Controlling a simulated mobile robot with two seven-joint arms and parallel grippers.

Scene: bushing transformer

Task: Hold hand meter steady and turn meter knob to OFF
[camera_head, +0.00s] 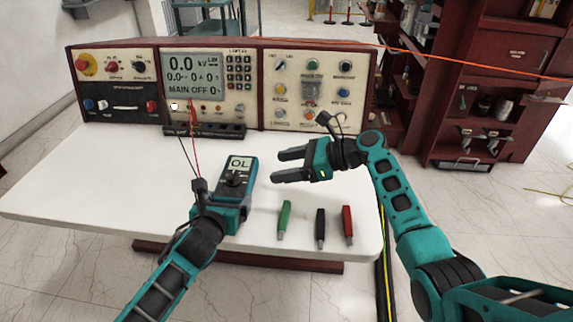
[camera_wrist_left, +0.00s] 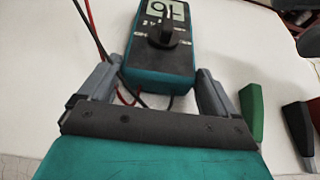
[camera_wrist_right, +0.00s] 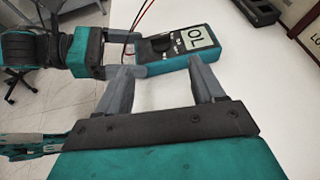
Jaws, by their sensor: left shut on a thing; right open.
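The hand meter (camera_head: 246,171) lies on the white table, teal and dark, with its display reading OL. Its dark knob (camera_head: 234,180) sits below the display and also shows in the left wrist view (camera_wrist_left: 168,32). My left gripper (camera_head: 229,207) is shut on the lower end of the meter, one finger on each side. In the left wrist view the meter's body (camera_wrist_left: 158,68) lies between those fingers. My right gripper (camera_head: 276,164) is open and empty, to the right of the meter. In the right wrist view the meter (camera_wrist_right: 178,52) lies ahead of its fingertips; the knob's exact setting is unclear.
A green clip (camera_head: 284,220), a black clip (camera_head: 320,226) and a red clip (camera_head: 347,224) lie at the table's front right. A control console (camera_head: 210,85) stands along the back. Thin red and black leads run between the console and the meter area.

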